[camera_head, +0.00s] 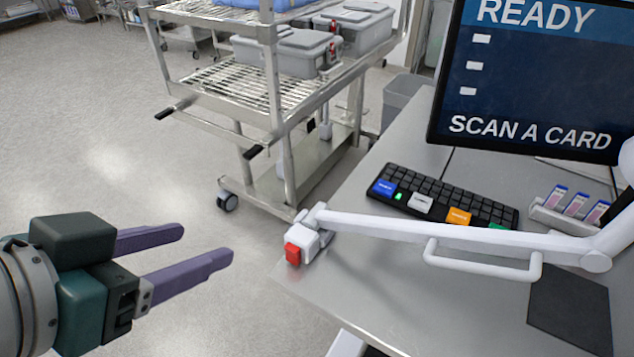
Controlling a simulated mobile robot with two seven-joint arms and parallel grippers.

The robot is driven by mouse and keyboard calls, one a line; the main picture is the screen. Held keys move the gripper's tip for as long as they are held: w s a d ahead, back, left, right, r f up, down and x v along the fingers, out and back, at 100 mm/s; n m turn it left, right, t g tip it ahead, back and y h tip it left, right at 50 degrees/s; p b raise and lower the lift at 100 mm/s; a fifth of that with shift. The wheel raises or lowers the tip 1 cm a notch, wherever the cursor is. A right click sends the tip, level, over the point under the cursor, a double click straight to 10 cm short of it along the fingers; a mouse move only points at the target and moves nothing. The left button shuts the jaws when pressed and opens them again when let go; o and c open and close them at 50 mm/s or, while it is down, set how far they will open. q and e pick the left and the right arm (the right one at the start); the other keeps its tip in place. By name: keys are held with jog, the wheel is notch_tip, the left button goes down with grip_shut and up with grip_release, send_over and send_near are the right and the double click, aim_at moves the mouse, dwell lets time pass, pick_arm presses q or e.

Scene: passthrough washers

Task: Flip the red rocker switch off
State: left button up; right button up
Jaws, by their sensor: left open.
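The red rocker switch (292,253) is on the end of a small white box (306,240) at the near left corner of the metal desk. The box sits at the end of a white arm-like bar (420,229) that crosses over the desk. I cannot tell which way the rocker is tipped. My left gripper (208,248) is open and empty, its two purple fingers pointing right towards the switch. The fingertips are apart from the switch, with a gap to its left. My right gripper is not in view.
A wire-shelf cart (240,95) with grey lidded bins stands behind the desk. On the desk are a black keyboard (440,195), a monitor (540,80), a card holder (565,213) and a dark mat (570,308). A white handle (483,262) hangs from the bar. Floor at left is clear.

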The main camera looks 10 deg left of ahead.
pick_arm(q)
jog(key=w+f+t+h+b, duration=0.1)
jog(key=w+f+t+b, duration=0.1)
jog(key=f+b, duration=0.5)
jog(key=w+f+t+h+b, duration=0.1)
jog(key=w+f+t+b, duration=0.1)
jog(key=f+b, duration=0.6)
jog(key=m+t+h+b, duration=0.1)
jog(key=t+h+b, duration=0.15)
jog(key=b, duration=0.95)
send_near(290, 251)
jog(key=shift+t+y, duration=0.25)
jog(key=x, duration=0.4)
jog(key=b+x, duration=0.1)
jog(key=x, duration=0.3)
jog(key=shift+s+d+f, duration=0.1)
jog(key=shift+d+f, duration=0.05)
jog(key=shift+f, duration=0.05)
